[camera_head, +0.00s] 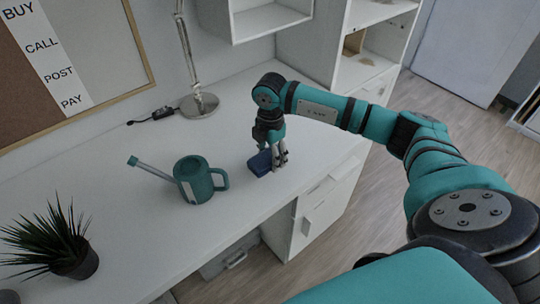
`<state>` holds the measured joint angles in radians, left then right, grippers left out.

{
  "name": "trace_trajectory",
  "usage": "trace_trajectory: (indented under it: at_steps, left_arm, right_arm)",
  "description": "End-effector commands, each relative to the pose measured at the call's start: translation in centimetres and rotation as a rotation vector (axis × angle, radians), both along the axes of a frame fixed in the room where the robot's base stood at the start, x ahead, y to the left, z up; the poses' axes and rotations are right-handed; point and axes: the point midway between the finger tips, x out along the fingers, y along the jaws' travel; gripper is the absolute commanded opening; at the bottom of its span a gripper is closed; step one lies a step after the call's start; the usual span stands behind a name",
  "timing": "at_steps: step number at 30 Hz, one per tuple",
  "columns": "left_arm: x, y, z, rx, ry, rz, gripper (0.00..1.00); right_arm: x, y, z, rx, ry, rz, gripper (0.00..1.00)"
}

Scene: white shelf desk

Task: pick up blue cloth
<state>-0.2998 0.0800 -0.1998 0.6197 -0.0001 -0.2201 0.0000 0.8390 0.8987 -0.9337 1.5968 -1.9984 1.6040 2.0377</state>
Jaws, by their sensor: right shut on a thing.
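The blue cloth (260,163) is a small dark blue folded piece on the white desk, right of the watering can. My right gripper (278,161) points down at it from above, with its fingers at the cloth's right side. The gripper is shut on the cloth, and its fingers hide part of it. The cloth appears to be at desk level; I cannot tell whether it is lifted. My left gripper is not in view.
A teal watering can (196,181) stands close left of the cloth, its spout pointing left. A potted plant (72,258) is at the front left. A lamp base (199,105) stands behind. The white desk (140,220) is clear around the can.

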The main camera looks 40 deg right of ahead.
Motion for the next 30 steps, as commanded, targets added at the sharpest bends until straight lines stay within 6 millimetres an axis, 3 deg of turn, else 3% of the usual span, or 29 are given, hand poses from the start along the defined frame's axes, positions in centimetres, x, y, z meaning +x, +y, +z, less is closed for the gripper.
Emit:
trace_trajectory:
  at_steps: [9, 15, 26, 30]
  left_arm:
    - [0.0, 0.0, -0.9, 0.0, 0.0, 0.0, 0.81]
    - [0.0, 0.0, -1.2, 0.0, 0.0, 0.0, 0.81]
    - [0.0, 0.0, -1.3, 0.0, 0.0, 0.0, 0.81]
    - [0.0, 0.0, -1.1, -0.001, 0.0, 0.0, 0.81]
  right_arm:
    - [-7.4, 4.5, 0.6, -0.001, 0.0, 0.004, 0.26]
    - [-10.5, 6.6, 1.1, 0.0, -0.001, 0.002, 0.26]
    - [-12.0, 7.6, 1.4, -0.001, -0.001, 0.007, 0.26]
    - [-12.0, 7.8, 1.8, 0.001, -0.001, 0.12, 0.26]
